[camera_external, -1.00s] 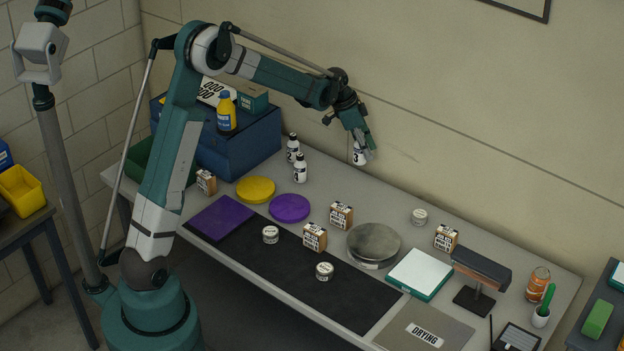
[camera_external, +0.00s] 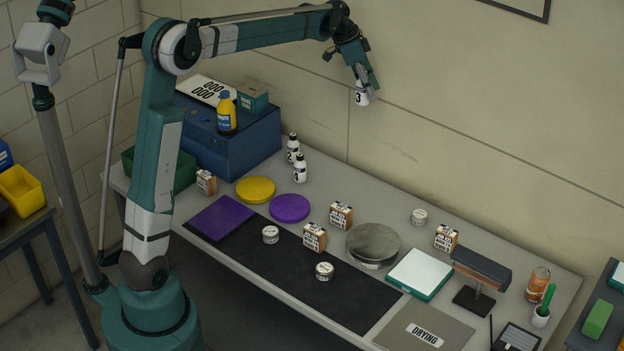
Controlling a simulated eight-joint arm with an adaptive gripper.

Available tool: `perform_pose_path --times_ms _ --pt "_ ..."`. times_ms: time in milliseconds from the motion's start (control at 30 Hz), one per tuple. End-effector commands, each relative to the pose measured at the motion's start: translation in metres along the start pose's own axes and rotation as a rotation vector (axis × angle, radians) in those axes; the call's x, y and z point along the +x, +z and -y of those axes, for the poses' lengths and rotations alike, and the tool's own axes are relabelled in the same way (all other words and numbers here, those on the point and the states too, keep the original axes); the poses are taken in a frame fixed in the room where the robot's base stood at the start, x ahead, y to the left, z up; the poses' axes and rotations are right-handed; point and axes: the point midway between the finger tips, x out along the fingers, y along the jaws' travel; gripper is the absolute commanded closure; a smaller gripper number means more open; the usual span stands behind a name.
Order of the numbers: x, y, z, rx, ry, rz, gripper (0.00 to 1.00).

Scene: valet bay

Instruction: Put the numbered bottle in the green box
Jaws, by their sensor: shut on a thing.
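My gripper (camera_external: 366,88) is shut on a white bottle (camera_external: 361,98) marked with a black 3, and holds it high above the back of the bench, in front of the wall. The bottle looks slightly tilted, and its top is hidden between the fingers. Two similar white bottles with dark caps, a front one (camera_external: 300,170) and a rear one (camera_external: 292,148), stand on the bench by the blue chest. The green box (camera_external: 184,174) sits at the bench's left end, left of the chest and partly hidden behind my arm. Its inside cannot be seen clearly.
The blue chest (camera_external: 245,142) carries a yellow bottle (camera_external: 227,113), a plate and a small green carton. Yellow (camera_external: 256,189) and purple (camera_external: 289,208) discs, several small boxes and tins, a metal dish (camera_external: 373,243) and a lamp (camera_external: 481,275) stand across the bench.

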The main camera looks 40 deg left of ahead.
Motion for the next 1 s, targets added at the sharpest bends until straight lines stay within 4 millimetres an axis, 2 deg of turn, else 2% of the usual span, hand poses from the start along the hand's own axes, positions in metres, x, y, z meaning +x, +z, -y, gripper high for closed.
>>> perform_pose_path --times_ms 33,367,700,1000 --pt "-0.002 0.01 0.008 -0.005 -0.002 0.002 0.89" --pt "-0.023 0.064 0.044 -0.009 -0.009 0.01 0.89" --pt "-0.057 0.148 0.09 -0.015 -0.016 0.021 0.89" --pt "-0.088 0.225 0.121 -0.02 -0.021 0.027 0.89"
